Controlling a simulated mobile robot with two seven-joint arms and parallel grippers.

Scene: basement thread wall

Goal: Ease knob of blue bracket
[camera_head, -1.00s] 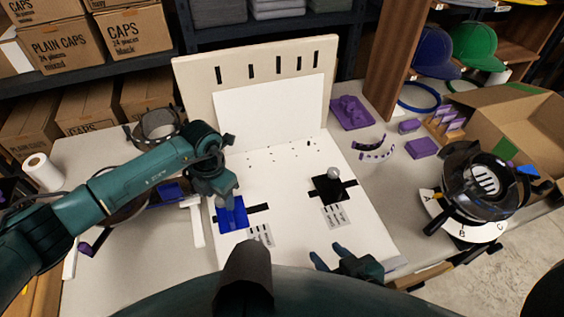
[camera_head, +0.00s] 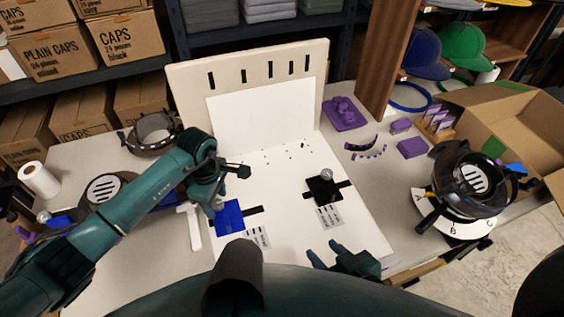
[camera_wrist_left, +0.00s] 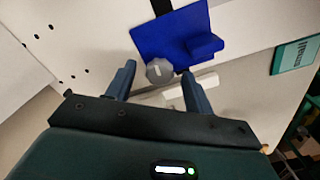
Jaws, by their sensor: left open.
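The blue bracket (camera_head: 230,216) lies on the white board at its left side, beside a black slot. In the left wrist view, the blue bracket (camera_wrist_left: 166,37) has a grey faceted knob (camera_wrist_left: 159,71) at its near edge. My left gripper (camera_head: 213,208) is at the bracket's left edge in the head view. In the left wrist view, its fingers (camera_wrist_left: 158,74) are open, with the knob between their tips. I cannot tell whether they touch it. In the head view the knob is hidden by the gripper. My right gripper (camera_head: 321,250) is open and empty at the board's front.
A black bracket (camera_head: 322,193) with a round grey knob (camera_head: 326,174) sits on the board's right. A white T-shaped piece (camera_head: 193,226) lies left of the blue bracket. A tall slotted panel (camera_head: 190,100) stands behind. A lettered round stand (camera_head: 462,222) is at right.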

